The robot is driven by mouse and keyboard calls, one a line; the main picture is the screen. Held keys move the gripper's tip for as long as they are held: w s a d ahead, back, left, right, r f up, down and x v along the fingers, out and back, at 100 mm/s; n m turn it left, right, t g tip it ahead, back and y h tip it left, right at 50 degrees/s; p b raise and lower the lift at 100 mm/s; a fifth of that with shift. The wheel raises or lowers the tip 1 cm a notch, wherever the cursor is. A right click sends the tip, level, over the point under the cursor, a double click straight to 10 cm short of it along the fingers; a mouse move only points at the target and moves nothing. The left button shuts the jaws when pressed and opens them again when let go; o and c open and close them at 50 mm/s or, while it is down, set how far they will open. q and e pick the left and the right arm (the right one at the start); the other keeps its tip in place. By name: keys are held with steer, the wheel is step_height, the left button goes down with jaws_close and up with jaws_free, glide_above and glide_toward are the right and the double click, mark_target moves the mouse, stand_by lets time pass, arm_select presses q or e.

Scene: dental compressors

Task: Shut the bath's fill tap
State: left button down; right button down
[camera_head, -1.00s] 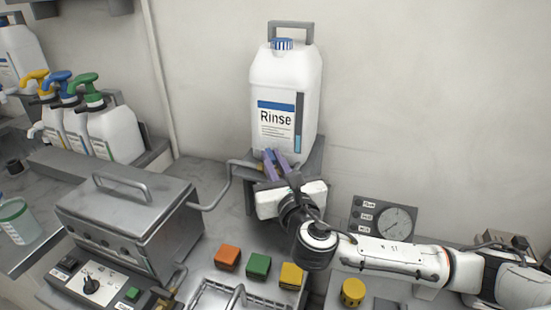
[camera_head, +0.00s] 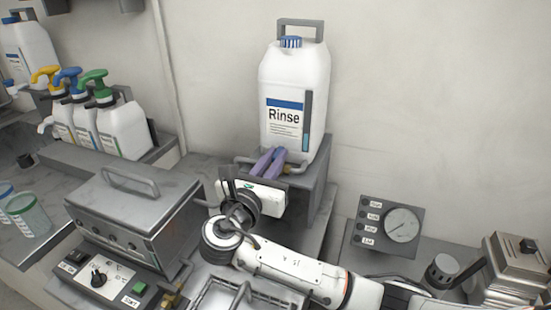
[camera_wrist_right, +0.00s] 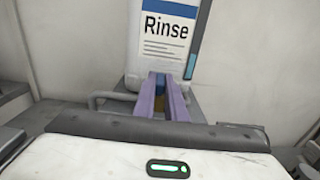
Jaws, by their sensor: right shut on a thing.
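The white Rinse jug (camera_head: 292,105) stands on a grey stand (camera_head: 316,180) by the wall. My right gripper (camera_head: 272,157) is in front of the jug's base, its purple fingers shut on the fill tap. In the right wrist view a small blue part of the fill tap (camera_wrist_right: 159,83) shows between the fingers, with a brass-coloured bit below it. The fingers hide most of the tap, so its turn position cannot be told. The grey metal bath (camera_head: 130,215) with a handled lid is at left. My left gripper is not in view.
Pump bottles (camera_head: 122,128) with coloured heads stand at the back left. A gauge panel (camera_head: 388,226) is at right. A wire-handled tray (camera_head: 215,296) lies at the front, partly behind my right arm. A control box (camera_head: 100,275) sits before the bath.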

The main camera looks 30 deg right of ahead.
steer(key=shift+w+d+r, duration=0.1)
steer(key=shift+r, duration=0.3)
steer(key=c, duration=1.9)
jaws_free()
steer(key=shift+c, duration=0.2)
steer(key=shift+o, duration=0.7)
steer(key=shift+f, duration=0.25)
steer(key=v, duration=1)
steer(key=shift+b, duration=0.45)
